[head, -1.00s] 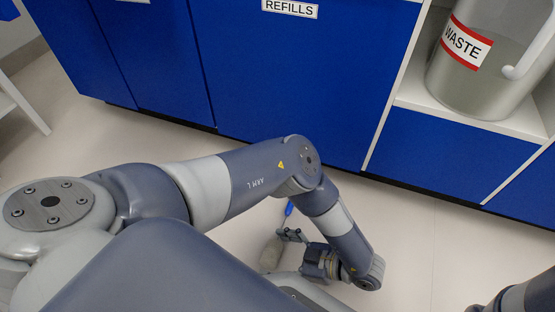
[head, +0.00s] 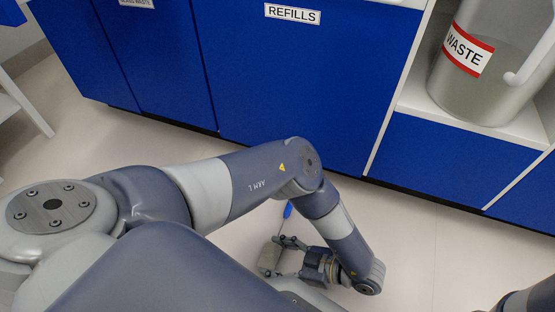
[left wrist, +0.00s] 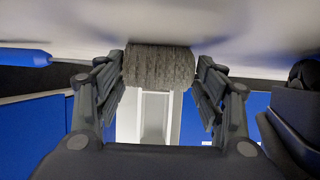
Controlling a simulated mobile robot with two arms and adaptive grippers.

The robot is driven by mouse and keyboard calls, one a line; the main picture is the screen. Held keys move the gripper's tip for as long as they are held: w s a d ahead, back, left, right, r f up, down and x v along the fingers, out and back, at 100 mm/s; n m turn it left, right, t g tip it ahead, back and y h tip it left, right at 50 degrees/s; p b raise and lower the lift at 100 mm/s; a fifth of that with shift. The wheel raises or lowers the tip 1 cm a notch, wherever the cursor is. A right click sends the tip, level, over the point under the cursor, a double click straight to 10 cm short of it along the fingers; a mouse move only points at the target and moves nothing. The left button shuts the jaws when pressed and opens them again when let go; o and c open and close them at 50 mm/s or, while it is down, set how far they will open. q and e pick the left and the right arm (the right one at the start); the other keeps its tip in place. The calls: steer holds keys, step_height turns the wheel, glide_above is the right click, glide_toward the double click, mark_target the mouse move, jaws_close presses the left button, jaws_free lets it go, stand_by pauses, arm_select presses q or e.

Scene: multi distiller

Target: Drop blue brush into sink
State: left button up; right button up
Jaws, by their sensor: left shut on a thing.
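The blue brush has a blue handle (head: 288,210) and a grey bristly head (left wrist: 160,65). My left gripper (head: 272,257) is low over the floor, beyond the bend of my left arm, and is shut on the brush. In the left wrist view the grey head sits between the two fingertips, and the blue handle (left wrist: 25,57) shows at the left edge. My arm partly hides the brush in the head view. My right gripper is not in view; only part of that arm shows at the lower right. No sink is in view.
Blue cabinets (head: 300,90) stand ahead, one labelled REFILLS (head: 292,14). A waste jug (head: 480,75) stands on a white shelf (head: 410,95) at the upper right. A white frame (head: 25,105) is at the far left. The pale floor (head: 410,245) before the cabinets is clear.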

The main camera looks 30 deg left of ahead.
arm_select(q)
step_height(320, 180, up, 9)
steer(key=p, duration=0.6)
steer(key=shift+r+p, duration=0.1)
steer(key=shift+p, duration=0.2)
steer(key=shift+r, duration=0.15)
